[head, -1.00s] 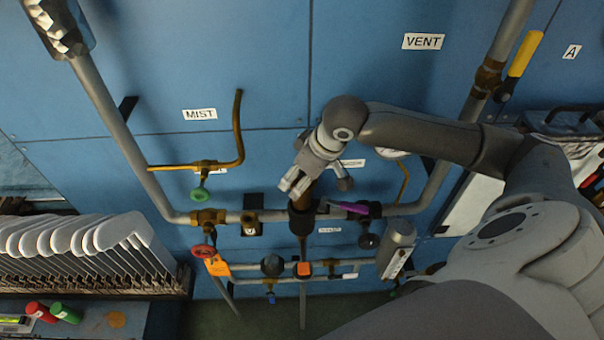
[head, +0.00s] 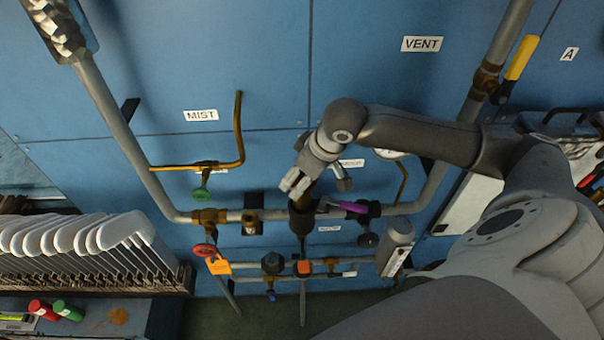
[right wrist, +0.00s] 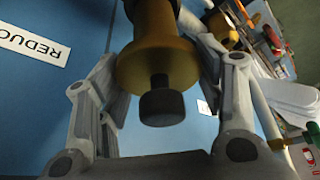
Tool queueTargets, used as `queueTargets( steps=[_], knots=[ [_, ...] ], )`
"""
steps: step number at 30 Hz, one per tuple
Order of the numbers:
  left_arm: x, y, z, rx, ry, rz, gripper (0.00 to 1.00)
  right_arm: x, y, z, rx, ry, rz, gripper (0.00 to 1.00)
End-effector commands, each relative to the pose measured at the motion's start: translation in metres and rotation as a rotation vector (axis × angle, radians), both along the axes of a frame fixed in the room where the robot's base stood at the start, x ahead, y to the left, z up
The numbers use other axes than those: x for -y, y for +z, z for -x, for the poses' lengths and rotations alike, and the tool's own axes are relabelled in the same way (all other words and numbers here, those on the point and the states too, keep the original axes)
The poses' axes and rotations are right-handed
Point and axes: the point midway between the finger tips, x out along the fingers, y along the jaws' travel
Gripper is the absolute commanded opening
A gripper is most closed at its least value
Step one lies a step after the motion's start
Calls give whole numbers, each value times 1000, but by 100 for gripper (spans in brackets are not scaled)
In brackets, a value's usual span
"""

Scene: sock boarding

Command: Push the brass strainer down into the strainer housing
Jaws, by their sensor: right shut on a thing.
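The brass strainer (right wrist: 158,62) shows in the right wrist view as a brass body with a wide flange and a dark knob at its near end. My right gripper (head: 296,184) is shut on it, with one finger on each side of the flange. In the head view only a little of the brass shows below the fingers. The dark strainer housing (head: 301,221) is on the horizontal pipe, directly below the gripper. The strainer appears in line with the housing's top; how deep it sits cannot be told. My left gripper is not in view.
A purple-handled valve (head: 348,206) is close to the right of the housing. An open brass fitting (head: 251,222) is to its left. A green valve wheel (head: 201,194) and a red one (head: 204,251) are farther left. A grey cylinder (head: 397,245) stands at right.

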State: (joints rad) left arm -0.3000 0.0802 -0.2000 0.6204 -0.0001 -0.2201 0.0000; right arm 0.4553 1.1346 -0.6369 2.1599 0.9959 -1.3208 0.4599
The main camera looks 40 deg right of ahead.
Motion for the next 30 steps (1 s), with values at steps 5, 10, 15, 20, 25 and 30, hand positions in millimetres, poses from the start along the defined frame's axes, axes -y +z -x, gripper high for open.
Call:
queueTargets(
  steps=[5,10,15,20,25,30],
  knots=[
    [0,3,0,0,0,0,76,0,1,-1,2,0,-1,29],
    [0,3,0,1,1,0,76,0,1,-1,2,0,-1,29],
    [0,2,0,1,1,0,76,0,-2,0,2,0,-1,29],
    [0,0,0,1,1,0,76,0,-6,-1,2,0,-1,29],
    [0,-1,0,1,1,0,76,0,-10,-1,2,0,0,29],
    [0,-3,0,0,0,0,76,0,-15,0,1,0,0,29]
  ],
)
